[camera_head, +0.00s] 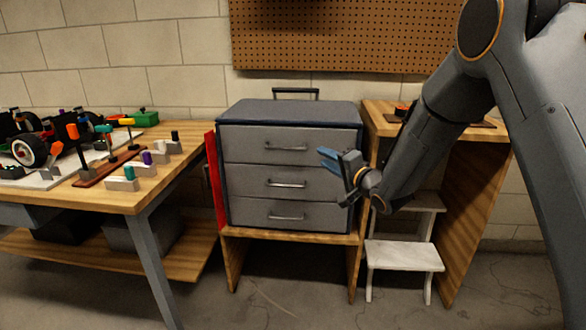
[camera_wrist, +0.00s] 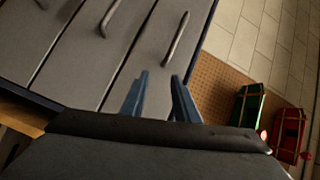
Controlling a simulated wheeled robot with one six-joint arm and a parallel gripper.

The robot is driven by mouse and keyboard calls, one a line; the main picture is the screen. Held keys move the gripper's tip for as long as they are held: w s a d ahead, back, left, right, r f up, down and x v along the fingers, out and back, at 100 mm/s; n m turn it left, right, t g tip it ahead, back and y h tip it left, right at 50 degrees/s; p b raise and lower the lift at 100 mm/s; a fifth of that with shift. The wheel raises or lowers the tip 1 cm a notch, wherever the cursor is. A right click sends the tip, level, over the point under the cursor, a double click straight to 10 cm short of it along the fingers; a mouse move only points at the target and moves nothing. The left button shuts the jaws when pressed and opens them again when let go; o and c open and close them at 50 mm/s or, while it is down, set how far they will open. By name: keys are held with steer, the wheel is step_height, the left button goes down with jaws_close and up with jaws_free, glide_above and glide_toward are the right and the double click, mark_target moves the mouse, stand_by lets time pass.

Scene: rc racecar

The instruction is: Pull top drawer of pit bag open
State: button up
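The pit bag (camera_head: 290,112) is a grey chest with dark blue edges, three drawers and a carry handle on top. It stands on a wooden stand, and its drawers look closed. The top drawer (camera_head: 250,146) has a metal bar handle (camera_head: 286,148). My gripper (camera_head: 326,158) is in front of the bag, to the right of that handle and slightly lower. In the wrist view its two blue fingers (camera_wrist: 160,88) are apart and empty. The top drawer's handle (camera_wrist: 176,38) lies beyond the fingertips, with a visible gap. The middle drawer's handle (camera_wrist: 109,20) is to its left.
A wooden workbench (camera_head: 185,185) with an RC car (camera_head: 30,140) and several tools stands at left. A red panel (camera_head: 215,185) is beside the bag. A wooden cabinet (camera_head: 470,190) and a white step stool (camera_head: 405,257) are at right. The floor before the bag is clear.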

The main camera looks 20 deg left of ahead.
mark_target(289, 149)
steer(key=a+y+b, duration=0.1)
steer(key=a, duration=0.3)
steer(key=w+a+g+y+b, duration=0.1)
steer(key=a, duration=0.3)
steer(key=w+a+y+b, duration=0.1)
steer(key=a, duration=0.3)
steer(key=shift+w+a+f+y, duration=0.1)
steer(key=shift+w+a+y, duration=0.1)
steer(key=shift+y, duration=0.1)
jaws_close()
